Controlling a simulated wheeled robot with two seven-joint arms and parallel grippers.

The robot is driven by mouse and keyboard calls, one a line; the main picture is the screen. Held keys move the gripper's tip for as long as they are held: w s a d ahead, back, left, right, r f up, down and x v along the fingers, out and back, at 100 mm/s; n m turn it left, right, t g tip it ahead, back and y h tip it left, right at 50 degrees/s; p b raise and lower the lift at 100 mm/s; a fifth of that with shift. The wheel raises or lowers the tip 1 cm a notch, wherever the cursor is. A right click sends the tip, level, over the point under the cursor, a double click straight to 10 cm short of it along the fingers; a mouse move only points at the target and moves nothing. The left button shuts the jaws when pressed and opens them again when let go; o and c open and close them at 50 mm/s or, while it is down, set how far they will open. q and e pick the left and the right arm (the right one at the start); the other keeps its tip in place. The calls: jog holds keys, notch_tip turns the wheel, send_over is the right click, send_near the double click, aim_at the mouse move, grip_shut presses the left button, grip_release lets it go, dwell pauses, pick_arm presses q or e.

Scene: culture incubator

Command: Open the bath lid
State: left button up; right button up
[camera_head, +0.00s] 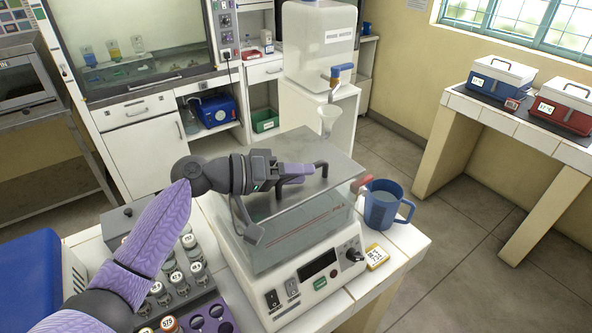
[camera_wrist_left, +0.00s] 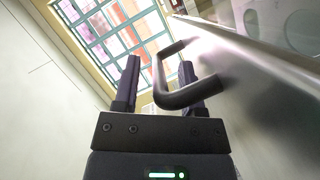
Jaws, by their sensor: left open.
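The water bath (camera_head: 300,235) stands on the white tiled bench, with clear walls and a control panel at its front. Its flat grey metal lid (camera_head: 335,150) lies on top and looks closed. A black U-shaped handle (camera_head: 323,168) stands on the lid. My left gripper (camera_head: 306,171) is just above the lid at the handle, coming from the left. In the left wrist view its fingers (camera_wrist_left: 158,85) are open, and the bar of the handle (camera_wrist_left: 157,78) lies between them, with the right finger partly behind the handle. Contact cannot be told. My right gripper is not in view.
A blue jug (camera_head: 382,207) and a yellow timer (camera_head: 376,257) stand right of the bath. A rack of vials (camera_head: 180,285) is to its left, near my left arm. A white water unit (camera_head: 318,50) stands behind. Open floor lies to the right.

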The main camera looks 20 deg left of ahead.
pick_arm(q)
grip_shut()
dwell(1.4)
